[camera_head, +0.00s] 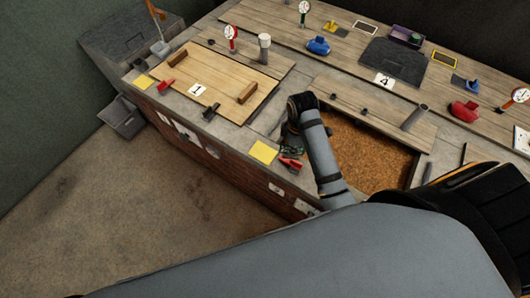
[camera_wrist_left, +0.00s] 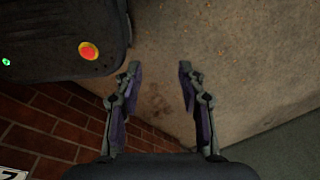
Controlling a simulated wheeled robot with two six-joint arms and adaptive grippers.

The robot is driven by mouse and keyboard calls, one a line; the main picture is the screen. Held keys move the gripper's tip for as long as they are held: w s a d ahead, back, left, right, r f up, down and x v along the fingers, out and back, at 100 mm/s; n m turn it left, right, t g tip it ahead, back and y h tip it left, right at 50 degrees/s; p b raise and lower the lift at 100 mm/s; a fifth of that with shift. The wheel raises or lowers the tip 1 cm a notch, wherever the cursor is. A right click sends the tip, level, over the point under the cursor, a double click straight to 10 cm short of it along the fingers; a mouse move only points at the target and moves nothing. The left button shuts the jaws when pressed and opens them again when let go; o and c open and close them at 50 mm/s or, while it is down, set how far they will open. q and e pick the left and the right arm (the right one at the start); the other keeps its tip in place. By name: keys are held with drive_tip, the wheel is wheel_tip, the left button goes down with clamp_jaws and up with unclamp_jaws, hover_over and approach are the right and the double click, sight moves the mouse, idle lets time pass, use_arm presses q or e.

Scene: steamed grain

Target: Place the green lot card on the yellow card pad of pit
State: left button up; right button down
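In the head view, a yellow card pad (camera_head: 263,152) lies on the bench's front edge, just left of my right gripper (camera_head: 291,150). Another yellow pad (camera_head: 143,82) lies at the far left, near the lidded pit marked 1. My right gripper points down beside the grain-filled pit (camera_head: 370,160); its fingers are small and dark, and I cannot tell whether they are shut. A dark greenish patch shows at its fingers, but I cannot make out a green lot card. My left gripper (camera_wrist_left: 160,82) is open and empty above the floor in the left wrist view; the head view does not show it.
A red-handled part (camera_head: 290,163) sits close to my right gripper. A wooden lid (camera_head: 215,80) with two handles covers the pit marked 1. A blue object (camera_head: 318,46) and red object (camera_head: 464,110) stand farther back. Brick wall (camera_wrist_left: 60,125) is left of my left gripper.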

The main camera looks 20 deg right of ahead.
drive_tip(key=shift+s+d+n, duration=0.2)
drive_tip(key=shift+s+n, duration=0.2)
drive_tip(key=shift+n, duration=0.6)
drive_tip(key=shift+s+r+n, duration=0.2)
drive_tip(key=shift+r+n, duration=0.15)
drive_tip(key=shift+n, duration=0.55)
drive_tip(key=w+a+f, duration=0.3)
drive_tip(key=w+a, duration=0.1)
drive_tip(key=w, duration=0.2)
hover_over(263, 152)
drive_tip(key=f, duration=0.6)
drive_tip(key=shift+s+d+f+b, duration=0.1)
drive_tip(key=shift+s+d+b, duration=0.1)
drive_tip(key=shift+s+b, duration=0.2)
drive_tip(key=shift+w+a+f, duration=0.25)
drive_tip(key=shift+w+f, duration=0.1)
drive_tip(key=shift+f, duration=0.15)
use_arm(q)
drive_tip(key=shift+w+f+b, duration=0.3)
drive_tip(key=shift+w+f, duration=0.35)
drive_tip(key=shift+f, duration=0.2)
use_arm(e)
drive_tip(key=shift+f, duration=1.45)
drive_tip(key=shift+s, duration=0.1)
drive_tip(key=c, duration=1.5)
unclamp_jaws()
drive_tip(key=shift+f, duration=0.1)
